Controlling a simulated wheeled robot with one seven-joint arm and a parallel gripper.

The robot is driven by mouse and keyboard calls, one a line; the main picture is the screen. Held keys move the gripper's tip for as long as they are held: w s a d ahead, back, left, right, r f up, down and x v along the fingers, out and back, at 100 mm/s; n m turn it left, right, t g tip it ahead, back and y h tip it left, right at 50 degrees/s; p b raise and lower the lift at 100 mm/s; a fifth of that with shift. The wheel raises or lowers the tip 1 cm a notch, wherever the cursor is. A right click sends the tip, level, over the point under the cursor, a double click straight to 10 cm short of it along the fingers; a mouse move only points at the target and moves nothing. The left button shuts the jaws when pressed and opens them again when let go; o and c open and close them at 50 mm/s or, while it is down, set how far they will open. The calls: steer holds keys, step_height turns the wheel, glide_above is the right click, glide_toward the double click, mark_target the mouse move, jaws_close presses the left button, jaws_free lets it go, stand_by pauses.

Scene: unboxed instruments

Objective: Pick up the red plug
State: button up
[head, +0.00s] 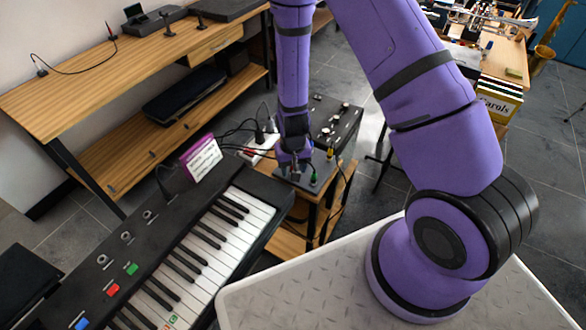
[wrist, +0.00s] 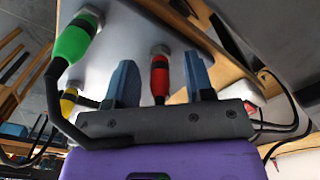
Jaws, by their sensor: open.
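The red plug (wrist: 160,77) stands in a socket of a grey box (wrist: 120,40) in the wrist view, with a black band around its middle. My gripper (wrist: 160,82) is open, with one blue finger on each side of the plug and a gap showing on both sides. The plug's lower end is hidden behind the gripper body. In the head view my gripper (head: 297,160) is small and low over the box (head: 308,178), and the red plug is hard to make out there. A green plug (wrist: 77,38) with a dark cable is left of it.
A white power strip (head: 262,150) and a black box (head: 332,122) are beside the grey box on a small wooden stand. A keyboard (head: 215,240) stands close to the left.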

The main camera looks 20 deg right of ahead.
steer(key=shift+f, duration=0.15)
jaws_close()
stand_by(0.4)
